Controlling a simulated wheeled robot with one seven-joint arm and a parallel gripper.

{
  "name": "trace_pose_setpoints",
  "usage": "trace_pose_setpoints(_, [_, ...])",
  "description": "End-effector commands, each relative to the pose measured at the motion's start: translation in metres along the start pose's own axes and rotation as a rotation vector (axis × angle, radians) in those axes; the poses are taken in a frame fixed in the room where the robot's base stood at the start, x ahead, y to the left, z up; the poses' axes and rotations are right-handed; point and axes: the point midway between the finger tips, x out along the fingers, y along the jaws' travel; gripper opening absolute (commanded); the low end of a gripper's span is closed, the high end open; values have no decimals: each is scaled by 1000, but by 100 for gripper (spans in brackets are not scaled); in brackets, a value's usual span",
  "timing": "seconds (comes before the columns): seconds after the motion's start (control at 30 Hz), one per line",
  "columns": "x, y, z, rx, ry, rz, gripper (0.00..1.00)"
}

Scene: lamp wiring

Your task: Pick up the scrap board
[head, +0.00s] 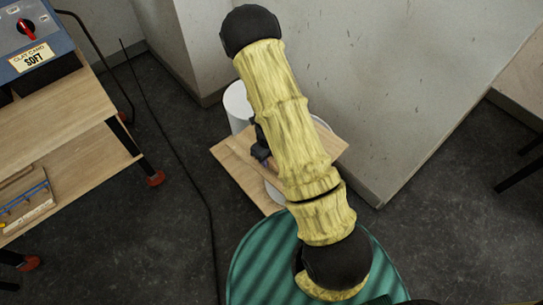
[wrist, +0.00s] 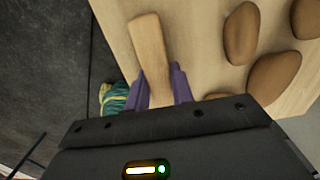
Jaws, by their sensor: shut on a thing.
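In the wrist view my gripper (wrist: 160,86) has its purple fingers shut on a narrow tan wooden piece (wrist: 149,45), which looks like the scrap board seen end-on. Behind it is a wider pale wooden surface (wrist: 205,75) with several brown oval shapes. In the head view my gripper (head: 262,152) is mostly hidden by my yellow-sleeved arm.
A white cylinder (head: 238,104) stands behind the boards, close to the wall (head: 400,70). A wooden workbench (head: 60,115) with a blue control box (head: 35,30) is at the left. A black cable (head: 185,165) runs over the dark floor.

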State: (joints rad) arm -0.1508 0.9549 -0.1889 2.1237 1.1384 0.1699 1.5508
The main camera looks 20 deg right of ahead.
Motion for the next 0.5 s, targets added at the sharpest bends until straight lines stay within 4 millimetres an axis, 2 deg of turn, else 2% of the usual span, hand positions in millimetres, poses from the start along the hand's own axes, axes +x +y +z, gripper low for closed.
trace_pose_setpoints(0.03, [-14,0,1,-2,-2,-3,0])
trace_pose_setpoints(0.3, [-66,0,1,-2,-3,-4,0])
trace_pose_setpoints(0.5, [-86,0,0,0,-1,-2,0])
